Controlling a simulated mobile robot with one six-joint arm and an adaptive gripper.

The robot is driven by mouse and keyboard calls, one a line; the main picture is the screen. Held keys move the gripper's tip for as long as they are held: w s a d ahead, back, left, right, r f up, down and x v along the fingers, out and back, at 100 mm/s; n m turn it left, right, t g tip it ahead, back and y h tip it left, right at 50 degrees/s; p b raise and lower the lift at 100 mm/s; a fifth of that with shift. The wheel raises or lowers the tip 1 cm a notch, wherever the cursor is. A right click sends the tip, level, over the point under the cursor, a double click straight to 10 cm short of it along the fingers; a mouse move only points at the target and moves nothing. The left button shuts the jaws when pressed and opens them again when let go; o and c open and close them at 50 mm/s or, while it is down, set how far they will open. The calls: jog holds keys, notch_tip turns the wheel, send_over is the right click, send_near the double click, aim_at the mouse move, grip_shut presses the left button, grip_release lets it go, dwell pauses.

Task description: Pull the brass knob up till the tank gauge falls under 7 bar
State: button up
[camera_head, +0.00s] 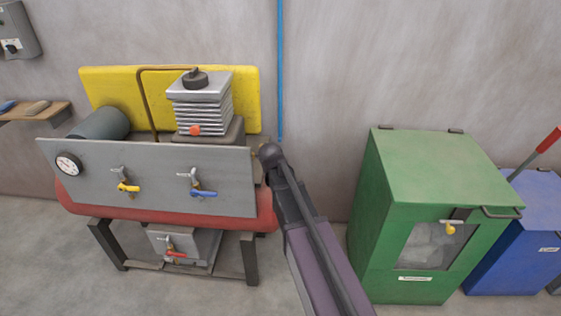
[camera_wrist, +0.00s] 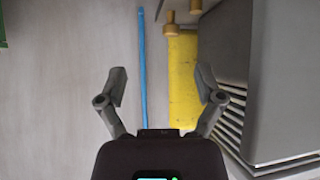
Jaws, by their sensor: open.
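The tank gauge (camera_head: 68,164) is a round white dial at the left end of the grey panel (camera_head: 150,165); its reading is too small to make out. Brass-coloured round parts show at the top of the wrist view: one at the edge (camera_wrist: 195,5) and a smaller one (camera_wrist: 171,29) below it. Either may be the brass knob; I cannot tell which. In the head view my arm largely hides that area. My gripper (camera_wrist: 161,82) is open and empty, its fingers spread wide, apart from the brass parts. In the head view my gripper (camera_head: 270,153) is at the panel's right end.
The red tank (camera_head: 265,212) lies under the panel, with a finned compressor head (camera_head: 204,105) and yellow guard (camera_head: 110,85) behind. Yellow, blue and red valve handles are on the front. A blue pipe (camera_head: 280,70) runs down the wall. A green cabinet (camera_head: 380,200) stands right.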

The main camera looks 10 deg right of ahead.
jog(key=s+d+r+g+p, duration=0.1)
jog(key=s+r+g+p, duration=0.3)
jog(key=s+p, duration=0.4)
jog(key=s, duration=0.4)
jog(key=shift+s+r+g+p, duration=0.15)
jog(key=shift+s+g+p, duration=0.1)
jog(key=shift+g+p, duration=0.15)
jog(key=shift+d, duration=0.1)
jog(key=s+f+n+g+y, duration=0.1)
jog(key=s+g, duration=0.4)
jog(key=s, duration=1.1)
jog(key=shift+s+a+f+g+y, duration=0.3)
jog(key=shift+s+a+f, duration=0.1)
jog(key=shift+f, duration=0.25)
dwell(1.2)
